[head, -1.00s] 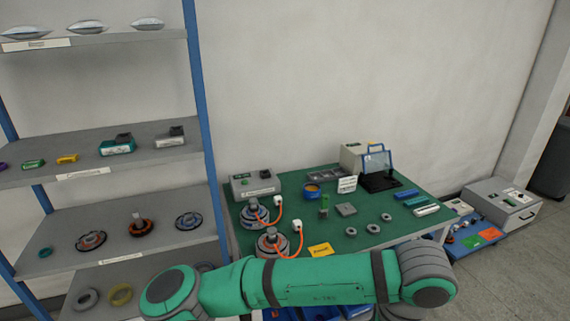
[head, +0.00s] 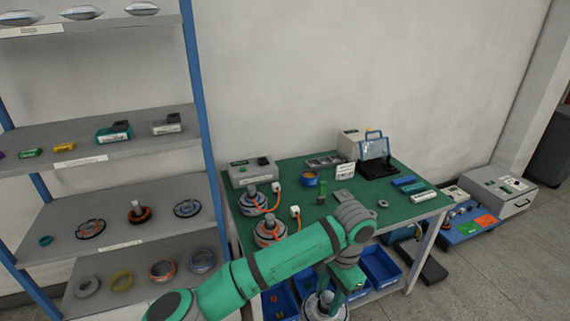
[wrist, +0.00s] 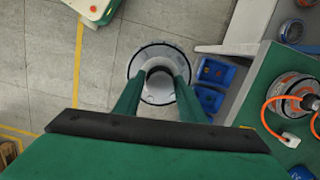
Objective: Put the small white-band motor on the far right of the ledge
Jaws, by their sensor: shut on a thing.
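A round grey motor with a pale white band around its rim (wrist: 145,91) is in my gripper (wrist: 158,80) in the wrist view. The two green fingers are shut on its dark central hub. The motor hangs over the grey floor, left of the bench's blue bins. In the head view the motor (head: 313,306) shows at the bottom middle, partly hidden under my wrist. My arm reaches in front of the bench. I cannot tell for sure which surface is the ledge.
The green bench (head: 300,178) carries two motors with orange cables, a grey box and small parts. Blue bins (head: 380,265) sit beneath its front. The left rack (head: 165,236) holds discs and rings. A blue platform (head: 468,228) with cases stands on the right floor.

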